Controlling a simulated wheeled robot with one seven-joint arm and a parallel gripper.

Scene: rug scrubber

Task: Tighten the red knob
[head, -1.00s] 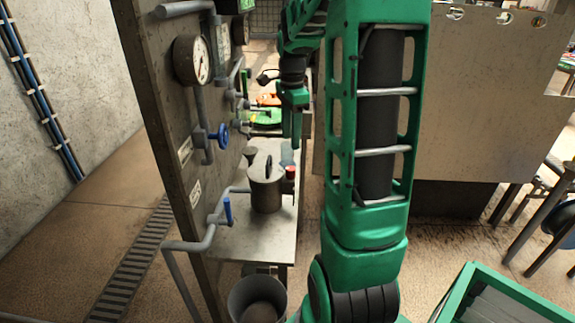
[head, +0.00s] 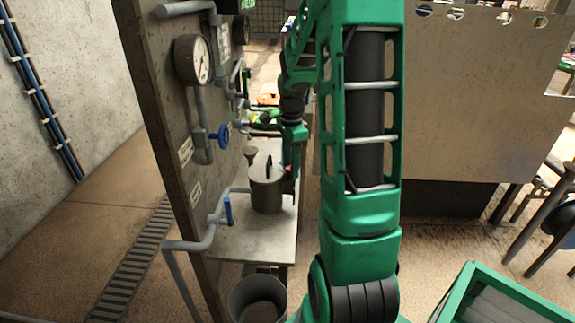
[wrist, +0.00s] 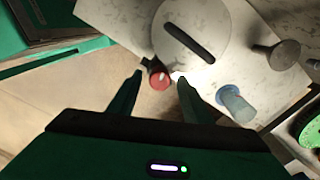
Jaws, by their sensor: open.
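The red knob (wrist: 160,79) is on the side of a grey lidded canister (wrist: 190,32) with a dark bar handle on top. In the wrist view the knob lies between and just beyond the tips of my gripper (wrist: 161,75), which is open with a finger on either side. I cannot tell whether a finger touches it. In the head view the canister (head: 266,188) stands on a pale shelf (head: 250,240), and my gripper (head: 293,165) points down at its right side. The knob is mostly hidden there by the gripper.
A panel with a pressure gauge (head: 193,60), a blue valve wheel (head: 223,134) and pipes stands left of the canister. A blue-handled valve (head: 228,210) is close in front. A bucket (head: 257,300) is below.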

